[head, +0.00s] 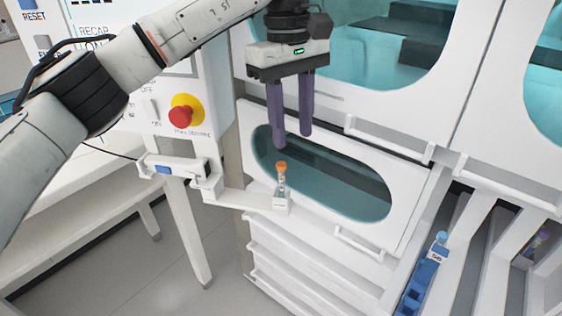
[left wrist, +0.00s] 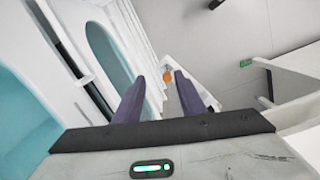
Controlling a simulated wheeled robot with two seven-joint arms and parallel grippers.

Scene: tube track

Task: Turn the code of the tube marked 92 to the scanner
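A small clear tube with an orange cap (head: 281,181) stands upright in a white holder (head: 281,204) at the end of a white arm. Its label is too small to read, so I cannot confirm the 92. My left gripper (head: 293,139) is open and empty above the tube, fingers pointing down, apart from it. In the left wrist view the orange cap (left wrist: 168,77) shows between the fingertips (left wrist: 159,75), farther off. A white box with a blue patch (head: 175,166), perhaps the scanner, sits left of the holder. My right gripper is not in view.
A blue-capped tube (head: 439,246) stands in a blue rack (head: 420,284) at lower right. A white cabinet with an oval teal window (head: 340,183) is close behind the holder. A red stop button (head: 181,116) is on the panel at left. A white bench (head: 90,215) stands at lower left.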

